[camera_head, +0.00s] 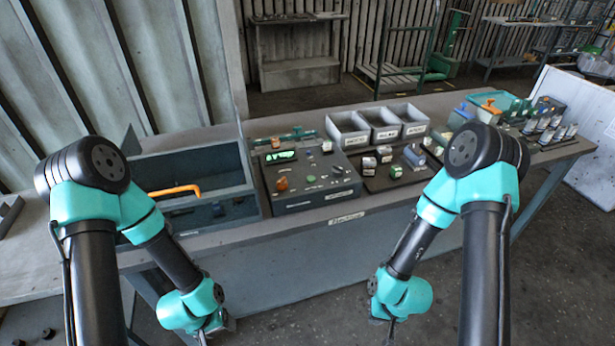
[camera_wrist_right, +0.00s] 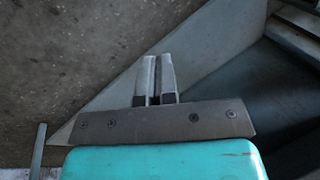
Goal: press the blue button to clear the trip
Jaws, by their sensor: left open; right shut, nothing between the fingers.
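A dark grey control panel (camera_head: 318,198) stands on the workbench at the middle in the head view. It has a lit green display (camera_head: 281,156), an orange-red knob (camera_head: 282,184) and several small controls. The controls are too small for me to tell which one is the blue button. My left gripper (camera_head: 203,338) is low in front of the bench, at the picture's bottom edge, open and apart from the panel. My right gripper (camera_head: 390,328) is also low in front of the bench, apart from the panel. Its closed, empty fingers show in the right wrist view (camera_wrist_right: 156,80).
An open grey box (camera_head: 198,168) with an orange handle (camera_head: 175,191) stands left of the panel. Three grey bins (camera_head: 382,124) stand behind. Right of the panel is a dark tray (camera_head: 385,183) with small blocks. More parts and a teal case (camera_head: 510,104) fill the right end.

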